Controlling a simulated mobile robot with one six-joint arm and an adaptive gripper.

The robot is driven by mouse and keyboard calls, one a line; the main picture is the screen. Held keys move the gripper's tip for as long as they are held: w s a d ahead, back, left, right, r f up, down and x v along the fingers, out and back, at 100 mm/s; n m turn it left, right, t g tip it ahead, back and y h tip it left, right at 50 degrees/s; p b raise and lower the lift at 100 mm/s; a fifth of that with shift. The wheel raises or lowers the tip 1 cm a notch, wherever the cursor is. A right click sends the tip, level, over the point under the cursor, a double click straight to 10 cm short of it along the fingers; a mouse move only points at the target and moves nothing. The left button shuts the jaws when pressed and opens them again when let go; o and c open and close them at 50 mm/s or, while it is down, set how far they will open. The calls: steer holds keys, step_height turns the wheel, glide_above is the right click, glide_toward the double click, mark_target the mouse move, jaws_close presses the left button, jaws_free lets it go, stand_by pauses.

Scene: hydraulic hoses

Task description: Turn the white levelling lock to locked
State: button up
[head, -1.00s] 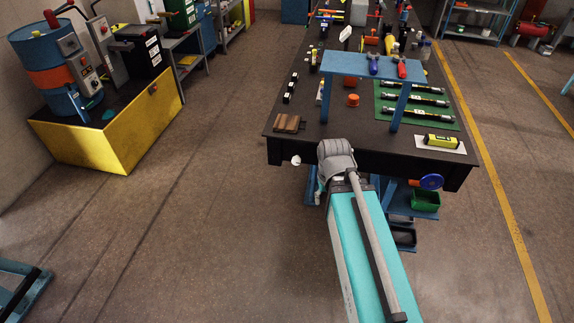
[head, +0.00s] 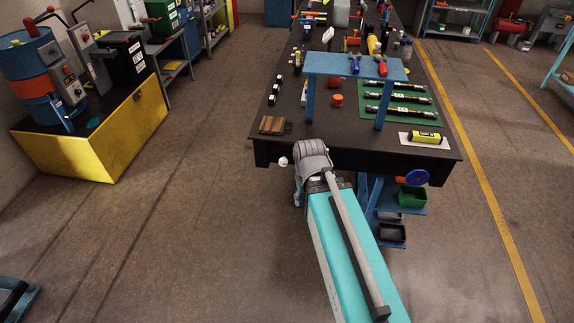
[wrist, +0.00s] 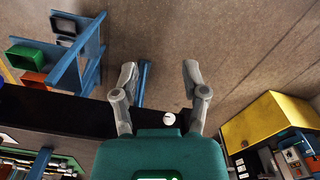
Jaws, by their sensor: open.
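The white levelling lock is most likely the small white round knob (head: 283,161) at the front left edge of the black workbench. In the wrist view a white round knob (wrist: 168,118) shows between the bases of my gripper's fingers, close to the dark bench edge. Its turn position is too small to tell. My gripper (wrist: 159,70) is open, with nothing held between its fingertips.
The black workbench (head: 360,155) carries a blue stand (head: 355,66), a wooden block (head: 272,125) and a yellow level (head: 426,137). Below it are a blue handwheel (head: 415,177) and a green bin (head: 412,197). A yellow platform (head: 95,145) stands left, with open floor between.

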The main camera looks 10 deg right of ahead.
steer(key=o, duration=0.4)
steer(key=shift+w+f, duration=0.1)
steer(key=shift+f, duration=0.1)
steer(key=w+d+f+n+t+h+b, duration=0.3)
steer(key=w+f+n+h+b, duration=0.15)
steer(key=f+b, duration=0.35)
steer(key=n+t+h+b, duration=0.2)
steer(key=n+t+b, duration=1.2)
steer(key=n+b, duration=0.95)
glide_toward(283, 164)
steer(key=s+m+b, duration=0.1)
steer(key=s, duration=0.2)
steer(key=shift+a+r, duration=0.25)
steer(key=shift+a, duration=0.15)
steer(key=shift+w, duration=0.1)
steer(key=x, duration=1.3)
steer(key=shift+w+f, duration=0.15)
steer(key=shift+w, duration=0.25)
